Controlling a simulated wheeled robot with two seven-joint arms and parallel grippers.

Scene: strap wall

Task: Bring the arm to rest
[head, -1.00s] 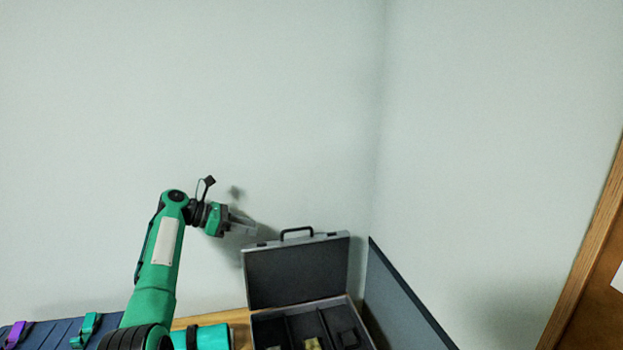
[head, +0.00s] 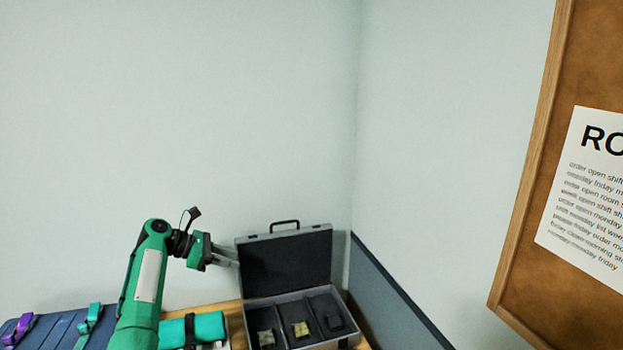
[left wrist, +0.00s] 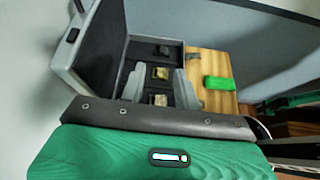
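My left arm comes up at the lower left in the head view. Its left gripper (head: 233,257) points right, in front of the left edge of the open case's lid. In the left wrist view the two fingers of the left gripper (left wrist: 158,88) stand apart with nothing held between them. The case's compartments show beyond them. My right gripper is not seen in the head view.
An open grey case (head: 292,294) with small items in its compartments stands on a wooden surface. A teal roll (head: 207,327) and a blue strapped pad (head: 55,328) lie to its left. A low grey-blue panel (head: 385,300) stands right; a notice board (head: 525,230) hangs beyond.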

